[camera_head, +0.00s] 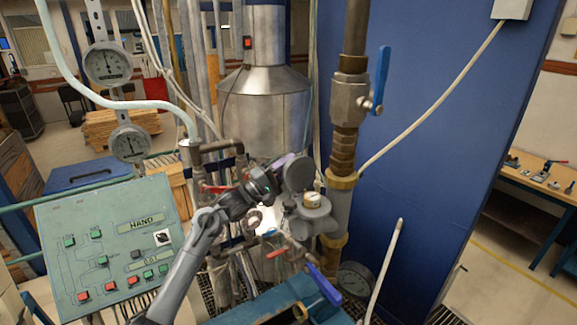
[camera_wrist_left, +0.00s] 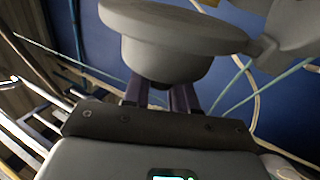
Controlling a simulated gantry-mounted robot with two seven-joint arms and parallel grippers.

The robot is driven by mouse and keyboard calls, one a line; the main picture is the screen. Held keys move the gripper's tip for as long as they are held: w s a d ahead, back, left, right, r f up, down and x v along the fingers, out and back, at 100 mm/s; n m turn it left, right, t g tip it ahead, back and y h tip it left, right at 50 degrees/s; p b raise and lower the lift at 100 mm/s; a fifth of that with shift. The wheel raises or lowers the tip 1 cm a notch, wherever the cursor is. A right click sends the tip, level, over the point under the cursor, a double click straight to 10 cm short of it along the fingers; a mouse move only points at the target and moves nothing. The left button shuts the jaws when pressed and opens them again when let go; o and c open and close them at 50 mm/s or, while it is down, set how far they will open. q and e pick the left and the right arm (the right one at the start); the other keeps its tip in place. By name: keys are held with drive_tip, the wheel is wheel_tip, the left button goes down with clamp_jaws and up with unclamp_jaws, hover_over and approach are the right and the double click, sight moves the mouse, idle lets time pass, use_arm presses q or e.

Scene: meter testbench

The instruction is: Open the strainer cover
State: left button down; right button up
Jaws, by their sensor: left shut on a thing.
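The strainer cover (camera_head: 298,172) is a grey round disc. It is swung up on edge at the upper left of the grey strainer body (camera_head: 313,222). A pale, brass-coloured part (camera_head: 312,199) shows on top of the body. My left gripper (camera_head: 283,163) comes in from the lower left and is at the cover. In the left wrist view, the cover (camera_wrist_left: 172,40) fills the top middle, and the purple fingers of my left gripper (camera_wrist_left: 160,96) reach behind it, shut on it. The fingertips are hidden by the cover. My right gripper is not in view.
A brass vertical pipe (camera_head: 343,185) with a blue-handled valve (camera_head: 381,80) stands right of the strainer. A green control panel (camera_head: 108,245) is at left. A red handle (camera_head: 215,188) and a blue handle (camera_head: 324,285) are nearby. A blue wall (camera_head: 440,150) lies to the right.

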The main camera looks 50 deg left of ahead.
use_arm(q)
drive_tip(key=c, duration=1)
unclamp_jaws()
drive_tip(key=shift+w, duration=0.1)
drive_tip(key=shift+s+f+b, duration=0.35)
drive_tip(key=shift+s, duration=0.2)
drive_tip(key=b+v, duration=0.3)
drive_tip(key=v, duration=0.6)
drive_tip(key=shift+s, duration=0.3)
